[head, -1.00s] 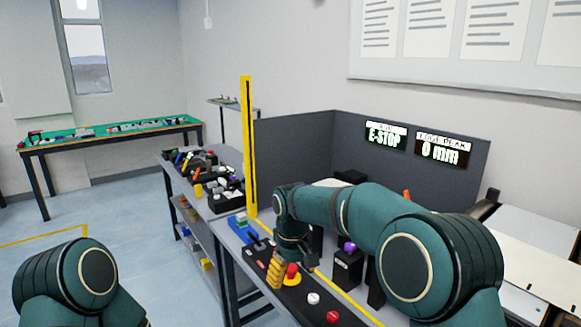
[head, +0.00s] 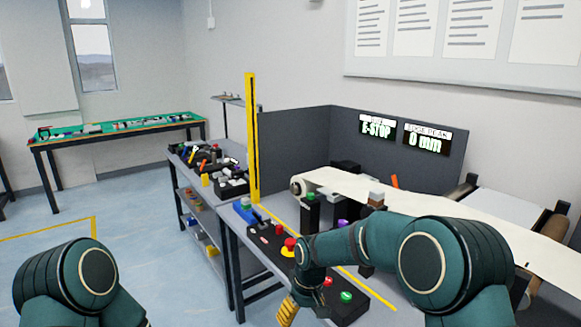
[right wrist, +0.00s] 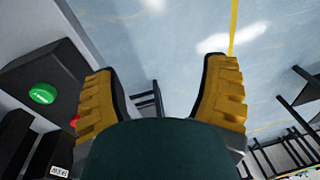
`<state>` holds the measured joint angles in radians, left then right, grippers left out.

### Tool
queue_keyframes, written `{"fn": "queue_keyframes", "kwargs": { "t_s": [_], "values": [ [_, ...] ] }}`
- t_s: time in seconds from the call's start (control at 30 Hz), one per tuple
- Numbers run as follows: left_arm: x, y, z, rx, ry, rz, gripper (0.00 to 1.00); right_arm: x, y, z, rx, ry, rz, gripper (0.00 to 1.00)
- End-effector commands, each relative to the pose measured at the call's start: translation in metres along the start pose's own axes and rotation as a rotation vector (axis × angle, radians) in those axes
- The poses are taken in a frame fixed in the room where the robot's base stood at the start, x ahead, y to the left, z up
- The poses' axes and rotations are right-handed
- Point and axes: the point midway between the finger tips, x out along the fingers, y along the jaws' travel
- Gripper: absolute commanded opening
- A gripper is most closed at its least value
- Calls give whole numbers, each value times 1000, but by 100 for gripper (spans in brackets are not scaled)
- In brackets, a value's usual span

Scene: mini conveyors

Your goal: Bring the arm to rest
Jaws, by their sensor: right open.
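My right arm (head: 370,240) reaches in from the right in the head view. Its gripper (head: 287,311) hangs low in front of the bench's near edge, beside the black button box (head: 270,250).
A pale conveyor belt (head: 420,208) runs behind. A yellow post (head: 252,140) stands at the bench's left.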

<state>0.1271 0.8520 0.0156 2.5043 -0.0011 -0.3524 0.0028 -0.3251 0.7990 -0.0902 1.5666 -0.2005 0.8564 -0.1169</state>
Motion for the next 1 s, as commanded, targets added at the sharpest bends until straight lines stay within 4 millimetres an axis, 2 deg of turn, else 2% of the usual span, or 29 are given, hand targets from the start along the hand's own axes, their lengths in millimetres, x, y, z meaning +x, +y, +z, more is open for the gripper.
{"fn": "queue_keyframes", "kwargs": {
  "t_s": [0.03, 0.17, 0.2, 0.3, 0.4, 0.5, 0.6, 0.7, 0.8, 1.0],
  "values": [
    [0, 0, 0, 0, -1, 0, 0, 20, 3, 14, 29, 2, -23, 73],
    [0, 0, 1, 0, -1, 0, 0, 74, 4, 54, 128, 37, -86, 73],
    [0, 0, 1, 0, -1, 0, 0, 90, 4, 69, 168, 50, -105, 73],
    [0, 0, 0, 0, -1, 0, 0, 126, -1, 112, 276, 83, -148, 73],
    [0, 0, 0, 0, -1, 0, 0, 150, -10, 157, 389, 117, -178, 73],
    [0, 0, 0, 0, -1, 0, 0, 164, -20, 197, 492, 143, -193, 73],
    [0, 0, 1, 0, -1, 0, 0, 169, -28, 227, 571, 165, -197, 73],
    [0, 0, 1, 0, -1, 0, 0, 170, -33, 246, 621, 180, -195, 73],
    [0, 0, 1, 0, -1, 0, 0, 170, -35, 254, 644, 187, -193, 73],
    [0, 0, 1, 0, -1, 0, 0, 170, -35, 255, 648, 191, -192, 73]
  ]
}}
